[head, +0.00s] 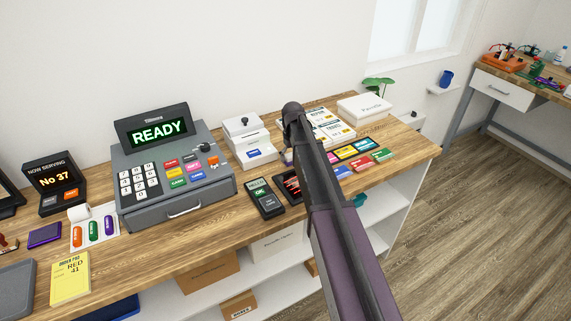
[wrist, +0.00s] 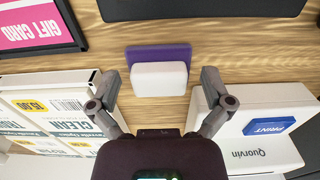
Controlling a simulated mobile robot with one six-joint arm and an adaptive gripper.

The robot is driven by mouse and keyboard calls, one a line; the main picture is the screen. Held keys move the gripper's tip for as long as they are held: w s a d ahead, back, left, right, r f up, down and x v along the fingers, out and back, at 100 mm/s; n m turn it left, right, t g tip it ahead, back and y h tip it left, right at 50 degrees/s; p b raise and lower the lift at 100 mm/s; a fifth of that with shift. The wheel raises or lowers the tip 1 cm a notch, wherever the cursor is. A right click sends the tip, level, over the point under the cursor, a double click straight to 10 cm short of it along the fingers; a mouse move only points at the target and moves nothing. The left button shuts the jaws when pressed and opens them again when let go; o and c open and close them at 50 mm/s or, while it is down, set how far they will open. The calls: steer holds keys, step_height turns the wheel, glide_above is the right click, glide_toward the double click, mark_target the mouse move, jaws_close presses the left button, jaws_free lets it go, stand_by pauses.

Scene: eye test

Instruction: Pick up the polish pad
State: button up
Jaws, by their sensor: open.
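The likely polish pad (wrist: 160,79) is a white rounded block with a purple layer (wrist: 158,50) behind it, on the wooden counter in the wrist view. My gripper (wrist: 160,77) is open, with one finger to the left of the pad and one to the right. A gap shows between each finger and the pad, and nothing is held. How high the fingers are above the counter I cannot tell.
A white printer (wrist: 268,135) stands close to the right finger, and labelled boxes (wrist: 45,105) close to the left one. A pink gift card (wrist: 38,22) and a dark object (wrist: 200,9) lie beyond. The cash register (head: 170,175) and card reader (head: 264,199) stand left of my arm.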

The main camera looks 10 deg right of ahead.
stand_by(0.6)
steer(key=c, duration=0.9)
